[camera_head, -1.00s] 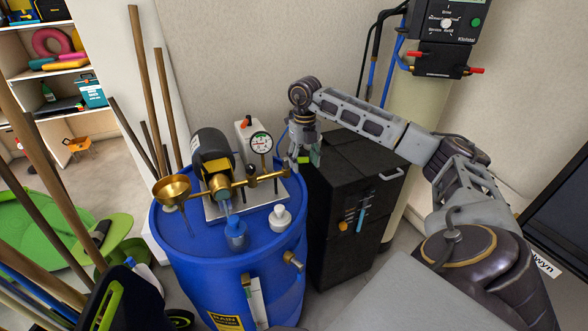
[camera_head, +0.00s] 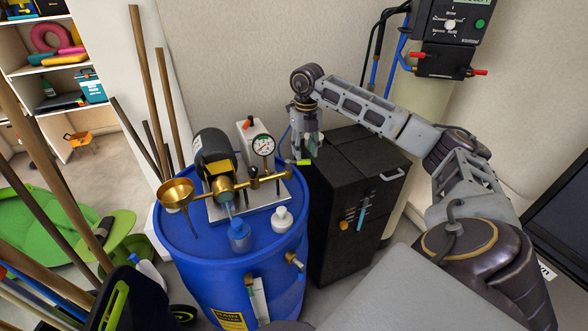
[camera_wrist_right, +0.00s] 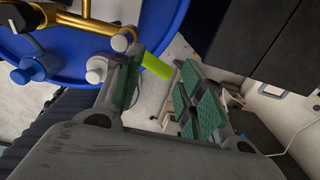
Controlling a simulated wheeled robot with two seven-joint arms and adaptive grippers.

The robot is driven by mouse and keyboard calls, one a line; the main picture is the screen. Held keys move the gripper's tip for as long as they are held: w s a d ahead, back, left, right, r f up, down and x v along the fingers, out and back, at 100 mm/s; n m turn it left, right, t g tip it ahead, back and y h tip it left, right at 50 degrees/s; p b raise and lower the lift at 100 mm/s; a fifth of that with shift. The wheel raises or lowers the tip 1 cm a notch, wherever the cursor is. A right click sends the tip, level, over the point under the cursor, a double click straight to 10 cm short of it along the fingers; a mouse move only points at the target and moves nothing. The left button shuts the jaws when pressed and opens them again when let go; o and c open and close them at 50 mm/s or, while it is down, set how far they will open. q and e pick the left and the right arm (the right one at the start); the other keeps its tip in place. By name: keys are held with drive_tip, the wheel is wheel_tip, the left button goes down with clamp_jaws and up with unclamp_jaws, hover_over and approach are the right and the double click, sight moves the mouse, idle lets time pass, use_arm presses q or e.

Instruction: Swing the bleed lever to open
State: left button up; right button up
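A yellow-green bar (camera_head: 303,162), apparently the bleed lever's grip, shows by the right end of the brass pipe (camera_head: 252,183) on the blue drum. My right gripper (camera_head: 308,148) hangs over it, fingers pointing down. In the right wrist view the gripper (camera_wrist_right: 160,85) is open, with its green-padded fingers apart. The yellow-green bar (camera_wrist_right: 156,66) shows in the gap, close beside the left finger. I cannot tell whether they touch. The finger hides part of the bar and its joint with the pipe. My left gripper is not in view.
The blue drum (camera_head: 180,238) carries a motor pump, a pressure gauge (camera_head: 263,146), a brass funnel (camera_head: 176,193) and white and blue caps. A black cabinet (camera_head: 345,235) stands close at its right, under my right forearm. Wooden poles lean at the left.

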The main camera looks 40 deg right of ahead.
drive_tip(key=shift+w+r, duration=0.2)
drive_tip(key=shift+r, duration=0.05)
drive_tip(key=shift+r+p, duration=0.15)
drive_tip(key=shift+p, duration=0.25)
drive_tip(key=shift+s+a+r+p, duration=0.1)
drive_tip(key=shift+s+r+p, duration=0.25)
drive_tip(key=shift+r, duration=0.3)
drive_tip(key=shift+a+r+p, duration=0.1)
drive_tip(key=shift+r+p, duration=0.3)
drive_tip(key=shift+r, duration=0.05)
